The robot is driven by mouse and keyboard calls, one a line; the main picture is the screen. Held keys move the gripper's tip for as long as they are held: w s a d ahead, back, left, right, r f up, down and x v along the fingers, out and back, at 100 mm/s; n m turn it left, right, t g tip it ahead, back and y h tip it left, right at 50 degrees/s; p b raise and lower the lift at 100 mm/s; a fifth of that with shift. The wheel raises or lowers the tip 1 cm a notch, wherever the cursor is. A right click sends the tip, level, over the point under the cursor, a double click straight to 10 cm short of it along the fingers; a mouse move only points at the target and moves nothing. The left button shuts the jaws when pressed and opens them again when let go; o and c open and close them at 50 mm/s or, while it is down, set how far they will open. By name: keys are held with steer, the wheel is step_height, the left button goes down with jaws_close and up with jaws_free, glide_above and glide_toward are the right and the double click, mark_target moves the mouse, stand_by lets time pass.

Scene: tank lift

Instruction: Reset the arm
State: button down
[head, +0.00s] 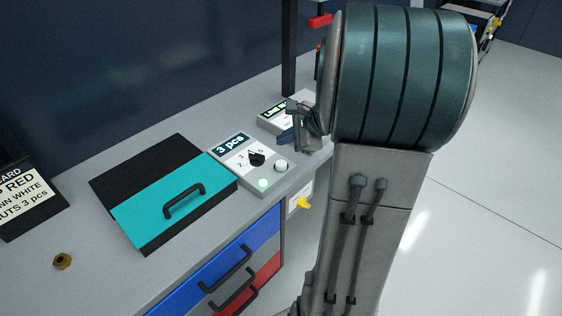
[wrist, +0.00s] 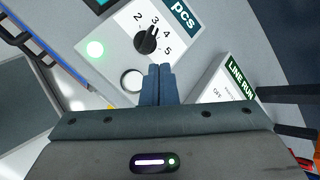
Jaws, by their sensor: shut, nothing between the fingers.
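My gripper (wrist: 160,84) is shut and empty in the wrist view, its fingertips just beside the white push button on the grey control box. In the head view my gripper (head: 285,136) shows small at the box's right side, partly hidden by my arm. The control box (head: 238,161) has a label reading "3 pcs", a black dial (head: 256,159), a white button (head: 281,166) and a lit green lamp (head: 263,183). The dial (wrist: 146,40) also shows in the wrist view, pointing near 3. I cannot tell whether the fingertips touch the box.
A "LINE RUN" box (head: 272,117) stands behind my gripper. A black case with a teal lid (head: 165,200) lies left of the control box. A brass nut (head: 63,261) and a black sign (head: 25,195) are at the left. Blue (head: 225,270) and red drawers are below the bench.

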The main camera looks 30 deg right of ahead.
steer(key=shift+a, duration=0.1)
stand_by(0.4)
steer(key=s+a+r+n+g, duration=0.1)
steer(key=s+a+n+g, duration=0.2)
steer(key=s+a+n, duration=0.6)
steer(key=s+a+n+g+h, duration=0.1)
steer(key=s+a+n+h, duration=0.3)
steer(key=s+n, duration=0.5)
steer(key=shift+a+r+n+g+h, duration=0.15)
steer(key=shift+a+n+g+h, duration=0.4)
steer(key=shift+n, duration=0.75)
steer(key=shift+a, duration=0.2)
